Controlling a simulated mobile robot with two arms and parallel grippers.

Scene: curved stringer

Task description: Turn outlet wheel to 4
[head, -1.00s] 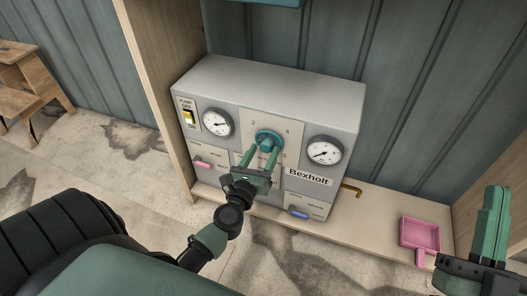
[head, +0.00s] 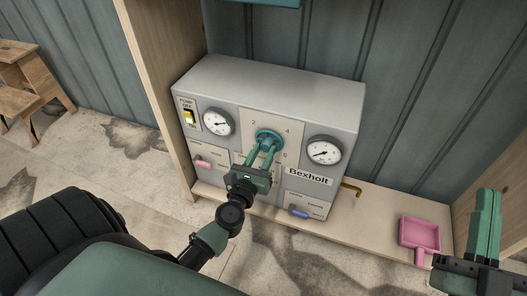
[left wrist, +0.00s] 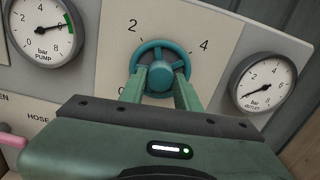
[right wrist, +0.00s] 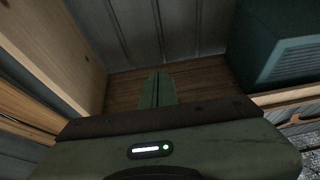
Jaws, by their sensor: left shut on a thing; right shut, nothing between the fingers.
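The teal outlet wheel (head: 268,138) is on the panel's front between the two gauges. It also shows in the left wrist view (left wrist: 163,50), with numbers 2 and 4 above it and 0 at lower left. My left gripper (head: 264,145) is shut on the wheel, one finger at each side of its lower part. The outlet gauge (left wrist: 263,82) at the right has its needle pointing to the lower left, near the low end. The pump gauge (left wrist: 44,27) has its needle near the green band. My right gripper (head: 488,192) is shut and empty at the far right.
The pump switch (head: 189,116) is yellow at upper left. Pink (head: 203,164) and blue (head: 299,214) levers sit on the panel's lower part. A pink tray (head: 420,234) and a brass pipe (head: 352,189) are on the shelf at right.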

